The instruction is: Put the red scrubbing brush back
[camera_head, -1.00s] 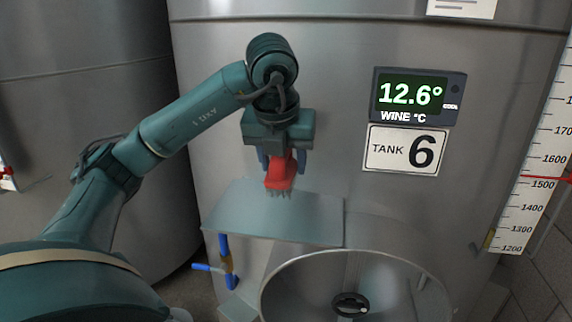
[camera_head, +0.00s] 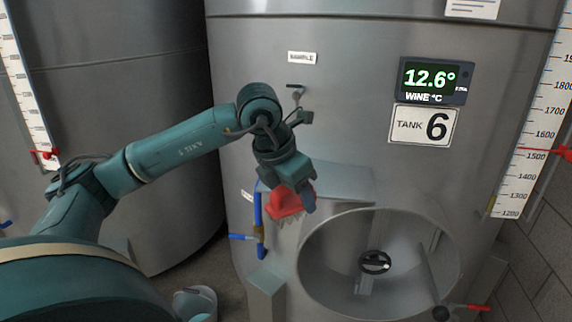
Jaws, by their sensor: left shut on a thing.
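The red scrubbing brush (camera_head: 286,203) is held in my left gripper (camera_head: 292,196), which is shut on it. The brush is in front of the left part of a grey shelf plate (camera_head: 345,182) fixed to the tank. Its bristles point down and hang in front of the shelf's front edge. I cannot tell whether the brush touches the shelf. My right gripper is not in view.
The round open manway (camera_head: 312,262) with a black handwheel (camera_head: 374,262) is below and right of the shelf. A blue-handled valve pipe (camera_head: 258,222) stands just left of the brush. A bucket (camera_head: 195,303) is on the floor at lower left. A sample tap (camera_head: 297,88) is above the gripper.

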